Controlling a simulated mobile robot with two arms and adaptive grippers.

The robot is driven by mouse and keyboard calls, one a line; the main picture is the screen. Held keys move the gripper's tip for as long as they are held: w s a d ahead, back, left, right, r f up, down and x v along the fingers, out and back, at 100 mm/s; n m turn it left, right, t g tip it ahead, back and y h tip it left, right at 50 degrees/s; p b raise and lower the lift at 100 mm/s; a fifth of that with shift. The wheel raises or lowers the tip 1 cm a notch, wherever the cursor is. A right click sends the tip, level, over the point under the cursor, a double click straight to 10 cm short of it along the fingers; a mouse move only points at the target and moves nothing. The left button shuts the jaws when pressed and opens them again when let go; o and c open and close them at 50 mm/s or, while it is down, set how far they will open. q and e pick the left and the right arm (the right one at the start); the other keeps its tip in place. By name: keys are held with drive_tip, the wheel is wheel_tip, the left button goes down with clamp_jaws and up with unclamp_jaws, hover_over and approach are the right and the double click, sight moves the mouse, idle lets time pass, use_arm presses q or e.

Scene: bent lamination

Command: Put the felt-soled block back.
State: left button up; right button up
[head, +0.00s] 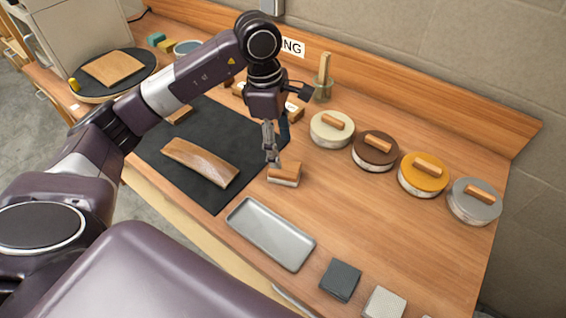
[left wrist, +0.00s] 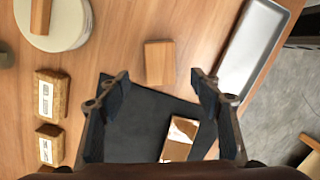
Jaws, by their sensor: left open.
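The felt-soled block (head: 285,172), a wooden block with a pale layer underneath, sits on the wooden bench just right of the black mat. In the left wrist view its plain wooden top (left wrist: 159,62) shows ahead of my fingertips. My left gripper (head: 271,161) points down beside and over the block's far left edge in the head view. In the left wrist view the jaws (left wrist: 160,82) are wide apart with nothing between them. I cannot tell how high they are above the block. My right gripper is not in view.
A bent wooden piece (head: 200,162) lies on the black mat (head: 222,197). A grey metal tray (head: 270,234) is in front. Several round tubs, like the cream one (head: 331,130), line the back right. Labelled blocks (left wrist: 50,95) stand near the mat. The bench between tubs and tray is clear.

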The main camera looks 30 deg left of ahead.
use_arm(q)
drive_tip(key=shift+a+r, duration=0.15)
drive_tip(key=shift+r, duration=0.8)
drive_tip(key=shift+a+r, duration=0.15)
drive_tip(key=shift+r, duration=0.75)
drive_tip(key=shift+r, duration=0.1)
